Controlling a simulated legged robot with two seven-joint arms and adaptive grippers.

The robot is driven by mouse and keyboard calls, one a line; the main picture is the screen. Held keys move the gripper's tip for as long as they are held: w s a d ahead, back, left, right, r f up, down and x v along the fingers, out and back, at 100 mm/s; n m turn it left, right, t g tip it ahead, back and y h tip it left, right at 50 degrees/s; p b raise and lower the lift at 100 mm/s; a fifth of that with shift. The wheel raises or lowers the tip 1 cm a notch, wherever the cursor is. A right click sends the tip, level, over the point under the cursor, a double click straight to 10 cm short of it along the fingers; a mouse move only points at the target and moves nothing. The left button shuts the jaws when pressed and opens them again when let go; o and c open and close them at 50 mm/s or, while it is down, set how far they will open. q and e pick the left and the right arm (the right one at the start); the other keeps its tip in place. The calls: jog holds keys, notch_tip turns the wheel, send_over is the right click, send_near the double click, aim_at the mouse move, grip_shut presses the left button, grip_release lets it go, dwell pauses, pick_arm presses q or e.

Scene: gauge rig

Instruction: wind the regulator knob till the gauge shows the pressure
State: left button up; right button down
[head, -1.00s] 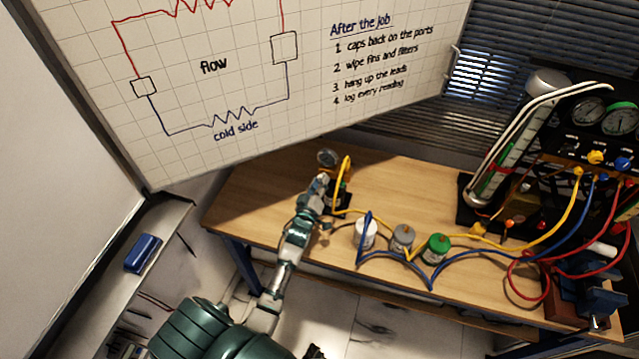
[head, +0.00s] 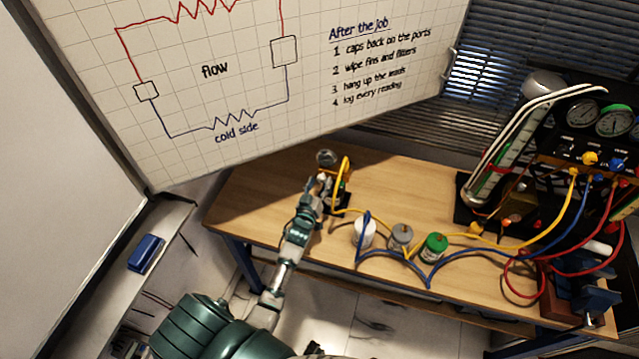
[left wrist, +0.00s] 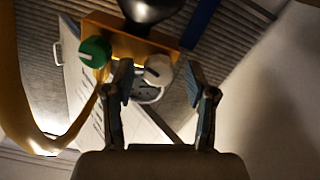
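The gauge rig stands at the far left of the bench, with a round gauge (head: 327,158) on top; its reading is too small to make out. In the left wrist view a pale knob (left wrist: 158,70) with a pointer mark and a green knob (left wrist: 94,52) sit on an orange-brown block (left wrist: 125,45). My left gripper (head: 322,182) is at the rig. Its fingers (left wrist: 160,82) are spread, with the pale knob showing between and beyond the tips; a gap shows on each side. I cannot tell which knob is the regulator. My right gripper is not clearly seen.
A yellow hose (head: 343,180) rises beside the rig and shows large at left in the wrist view. White (head: 364,232), grey (head: 401,236) and green (head: 436,246) canisters stand right of it, with a blue hose around them. A manifold (head: 590,150) stands at right.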

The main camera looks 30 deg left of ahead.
pick_arm(q)
jog(key=v, duration=1.2)
dwell(0.4)
